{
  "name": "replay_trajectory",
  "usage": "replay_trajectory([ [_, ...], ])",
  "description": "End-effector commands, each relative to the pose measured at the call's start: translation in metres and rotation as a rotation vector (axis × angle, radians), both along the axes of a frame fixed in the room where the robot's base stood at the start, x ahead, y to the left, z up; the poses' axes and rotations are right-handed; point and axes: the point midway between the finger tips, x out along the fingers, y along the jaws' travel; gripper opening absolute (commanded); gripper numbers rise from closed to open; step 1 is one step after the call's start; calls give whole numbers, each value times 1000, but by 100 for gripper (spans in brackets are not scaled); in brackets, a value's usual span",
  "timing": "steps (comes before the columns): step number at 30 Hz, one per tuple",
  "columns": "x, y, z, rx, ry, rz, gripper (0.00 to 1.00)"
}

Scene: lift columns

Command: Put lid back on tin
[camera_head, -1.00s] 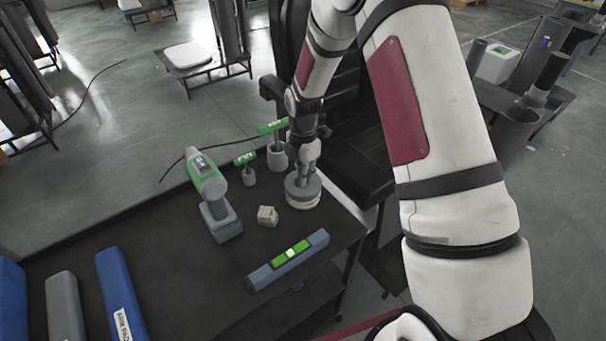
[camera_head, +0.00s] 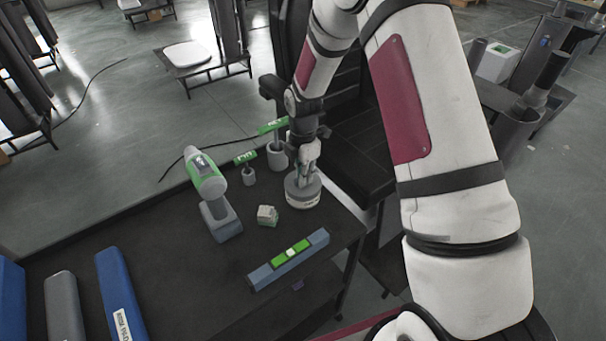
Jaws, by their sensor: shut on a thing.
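The tin (camera_head: 303,201) is a short round container with a pale band, standing near the right edge of the dark table. Its grey lid (camera_head: 301,186) sits at the top of the tin, and I see no clear gap between them. My gripper (camera_head: 303,176) points down over the lid and is shut on its upper part. The fingertips are small in this view and partly hide the lid's middle.
A green and grey drill (camera_head: 212,196) stands left on the table (camera_head: 170,270). Two small pots with green tags (camera_head: 277,157) (camera_head: 248,174) stand behind the tin. A small box (camera_head: 267,215) and a spirit level (camera_head: 288,261) lie in front. Blue and grey cases (camera_head: 121,297) lie at lower left.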

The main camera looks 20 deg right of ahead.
Motion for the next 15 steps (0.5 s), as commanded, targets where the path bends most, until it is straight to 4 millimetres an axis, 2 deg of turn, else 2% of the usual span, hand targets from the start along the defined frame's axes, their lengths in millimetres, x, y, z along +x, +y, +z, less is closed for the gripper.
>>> replay_trajectory([
  [11,0,0,0,0,0,0,0],
  [12,0,0,0,0,0,0,20],
  [14,0,0,0,0,0,0,34],
  [15,0,0,0,0,0,0,37],
])
